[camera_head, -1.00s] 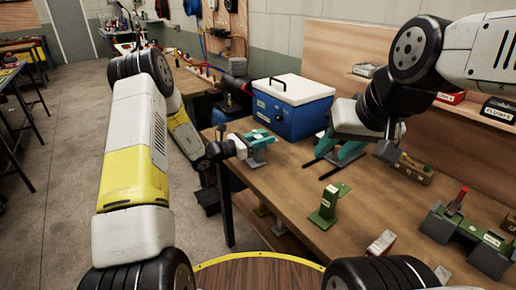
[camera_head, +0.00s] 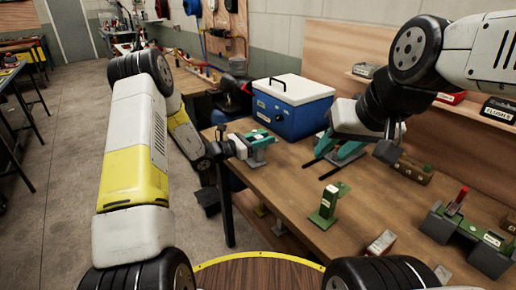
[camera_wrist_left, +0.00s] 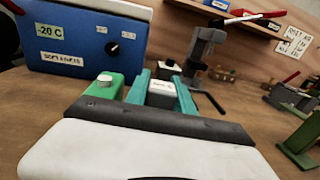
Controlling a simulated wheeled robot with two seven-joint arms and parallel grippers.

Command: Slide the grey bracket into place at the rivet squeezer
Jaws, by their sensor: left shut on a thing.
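My left gripper (camera_head: 262,142) is at the left end of the workbench, in front of the blue cooler. Its teal fingers are shut on the grey bracket (camera_head: 258,162), which shows below them. In the left wrist view a pale grey labelled part of the bracket (camera_wrist_left: 162,92) sits between the fingers. What I take for the rivet squeezer (camera_head: 347,150) stands further right, partly hidden by my right arm; its grey upright (camera_wrist_left: 206,52) shows ahead in the left wrist view.
The blue cooler (camera_head: 292,108) stands behind. A green stand (camera_head: 326,204) is nearer the front edge. A wooden block (camera_head: 412,168) and a grey-green fixture (camera_head: 468,238) are at the right.

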